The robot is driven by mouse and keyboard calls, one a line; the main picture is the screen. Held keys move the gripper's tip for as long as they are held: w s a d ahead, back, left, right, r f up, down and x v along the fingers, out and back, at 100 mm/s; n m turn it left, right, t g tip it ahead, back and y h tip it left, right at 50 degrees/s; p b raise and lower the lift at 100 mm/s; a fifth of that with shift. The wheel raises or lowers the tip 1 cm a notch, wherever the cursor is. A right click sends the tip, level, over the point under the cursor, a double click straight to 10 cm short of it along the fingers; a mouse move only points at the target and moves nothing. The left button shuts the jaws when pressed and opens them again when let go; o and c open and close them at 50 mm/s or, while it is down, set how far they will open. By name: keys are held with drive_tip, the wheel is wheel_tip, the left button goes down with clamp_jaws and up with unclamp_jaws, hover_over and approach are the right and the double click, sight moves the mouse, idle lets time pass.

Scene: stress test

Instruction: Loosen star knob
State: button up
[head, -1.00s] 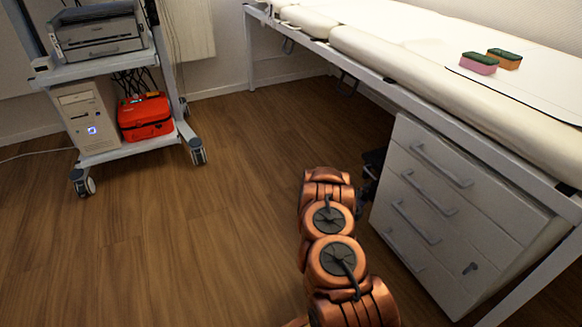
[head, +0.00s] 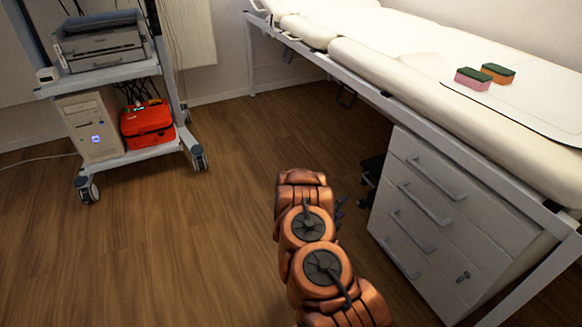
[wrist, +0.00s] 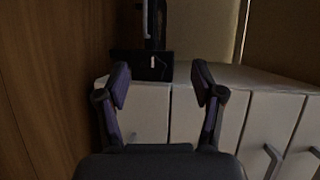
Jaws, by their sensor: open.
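No star knob can be made out clearly in either view. In the wrist view my gripper (wrist: 162,84) is open, its two dark purple-tinted fingers apart with nothing between them. Beyond the fingers is a dark box-like thing (wrist: 142,66) with a small white mark, and a dark upright part above it. In the head view my copper-coloured arm hides most of the gripper; only dark tips (head: 340,206) show at its right side. A dark object (head: 372,168) sits beside the drawer cabinet (head: 408,228), partly hidden by it; its shape is unclear.
A padded couch (head: 400,72) on a white frame runs along the right, bearing a pink sponge (head: 472,79) and an orange sponge (head: 497,73). A wheeled cart (head: 150,155) with a printer, computer and red case stands left. Wood floor between is clear.

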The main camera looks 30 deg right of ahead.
drive_tip(key=w+a+r+n+t+y+p, duration=0.2)
drive_tip(key=w+a+r+n+y+p, duration=0.3)
drive_tip(key=a+r, duration=1)
drive_tip(key=w+y+p, duration=0.3)
drive_tip(key=w+p, duration=0.1)
drive_tip(key=w, duration=0.1)
drive_tip(key=shift+w+a+r+n+p, duration=0.3)
drive_tip(key=shift+w+r+p, duration=0.05)
drive_tip(key=shift+w+r, duration=0.05)
